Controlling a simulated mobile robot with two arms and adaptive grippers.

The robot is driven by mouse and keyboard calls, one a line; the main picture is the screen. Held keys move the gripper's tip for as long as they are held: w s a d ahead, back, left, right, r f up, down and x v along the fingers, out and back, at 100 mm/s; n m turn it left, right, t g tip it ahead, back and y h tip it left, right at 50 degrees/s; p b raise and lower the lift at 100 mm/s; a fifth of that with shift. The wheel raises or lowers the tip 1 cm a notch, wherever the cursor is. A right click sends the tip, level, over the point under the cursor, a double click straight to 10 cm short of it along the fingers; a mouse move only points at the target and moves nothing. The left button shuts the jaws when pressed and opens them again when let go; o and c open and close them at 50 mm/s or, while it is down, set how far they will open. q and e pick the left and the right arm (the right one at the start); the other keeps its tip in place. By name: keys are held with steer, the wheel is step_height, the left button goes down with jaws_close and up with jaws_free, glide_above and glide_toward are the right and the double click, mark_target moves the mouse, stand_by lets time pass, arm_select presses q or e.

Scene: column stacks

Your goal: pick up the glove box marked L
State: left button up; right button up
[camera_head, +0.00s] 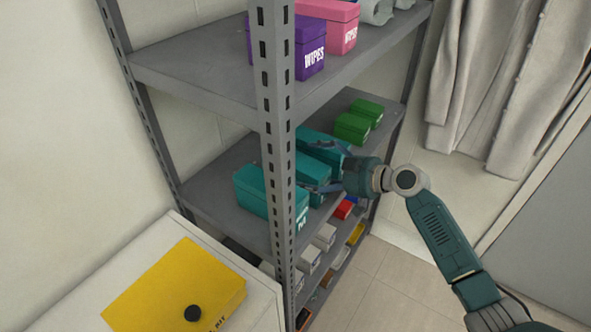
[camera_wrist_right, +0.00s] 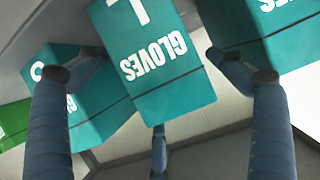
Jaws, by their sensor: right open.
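The teal glove box marked L (camera_wrist_right: 150,60) fills the upper middle of the right wrist view, its white letter and GLOVES text upside down. In the head view it appears to be the middle teal box (camera_head: 318,156) on the middle shelf. My right gripper (camera_head: 309,166) is open in front of it. In the wrist view the gripper's fingers (camera_wrist_right: 158,68) spread to either side of the box, with a third finger below it. Whether any finger touches the box cannot be told. My left gripper is not in view.
Another teal box (camera_head: 262,193) stands nearer on the same shelf, partly behind the grey rack post (camera_head: 277,130). A further teal box (camera_head: 306,134) and green boxes (camera_head: 352,128) stand beyond. The upper shelf (camera_head: 215,80) is above; a yellow kit (camera_head: 180,287) lies on a white cabinet.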

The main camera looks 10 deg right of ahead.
steer(key=shift+x, duration=1.55)
steer(key=shift+s+r, duration=0.1)
steer(key=shift+s, duration=0.05)
steer(key=c, duration=1.4)
steer(key=shift+r, duration=0.1)
steer(key=shift+c, duration=1.3)
